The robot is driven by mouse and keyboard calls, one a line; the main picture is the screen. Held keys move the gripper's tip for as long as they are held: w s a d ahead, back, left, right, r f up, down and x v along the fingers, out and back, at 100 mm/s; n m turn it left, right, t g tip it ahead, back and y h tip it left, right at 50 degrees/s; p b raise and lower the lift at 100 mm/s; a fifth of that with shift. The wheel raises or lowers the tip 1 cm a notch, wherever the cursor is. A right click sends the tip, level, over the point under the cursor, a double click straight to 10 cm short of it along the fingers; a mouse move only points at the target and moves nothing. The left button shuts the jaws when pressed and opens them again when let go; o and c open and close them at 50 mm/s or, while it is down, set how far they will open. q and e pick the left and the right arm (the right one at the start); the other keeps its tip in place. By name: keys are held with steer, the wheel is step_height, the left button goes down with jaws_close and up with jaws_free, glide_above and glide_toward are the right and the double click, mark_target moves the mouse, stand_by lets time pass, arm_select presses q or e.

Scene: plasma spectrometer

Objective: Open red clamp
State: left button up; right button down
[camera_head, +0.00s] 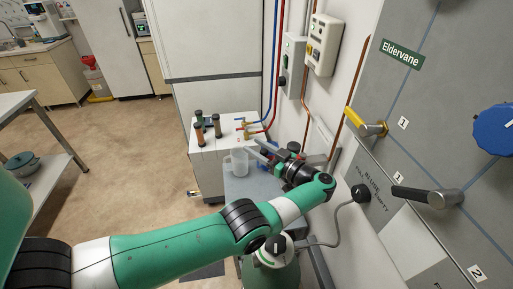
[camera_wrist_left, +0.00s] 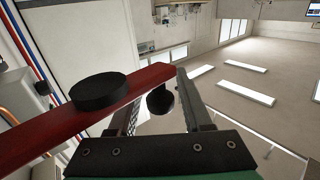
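My left gripper (camera_head: 262,156) reaches toward the wall side, above a grey surface beside the white cabinet. In the left wrist view its two fingers (camera_wrist_left: 158,108) stand apart, with a gap between them. A red bar, apparently the red clamp (camera_wrist_left: 45,136), runs in from the left and crosses in front of the left finger. It ends near the right fingertip. A round black knob (camera_wrist_left: 100,90) sits on the bar. A second black knob (camera_wrist_left: 160,99) shows below the bar's end, between the fingers. I cannot tell whether either finger touches it. In the head view my wrist largely hides the clamp.
A clear jug (camera_head: 238,162) stands close to my left gripper. Several dark bottles (camera_head: 199,130) stand on the white cabinet (camera_head: 207,162). Yellow (camera_head: 364,123) and black (camera_head: 425,196) handles stick out from the grey panel at right.

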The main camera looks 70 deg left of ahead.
arm_select(q)
steer(key=shift+o, duration=0.4)
steer(key=shift+r, duration=0.1)
steer(key=s+d+r+p, duration=0.8)
steer(key=d+r+p, duration=0.3)
steer(key=r+p, duration=0.1)
steer(key=shift+s+r+p, duration=0.3)
steer(key=shift+r+p, duration=0.1)
steer(key=shift+p, duration=0.45)
steer(key=shift+w+d+r, duration=0.1)
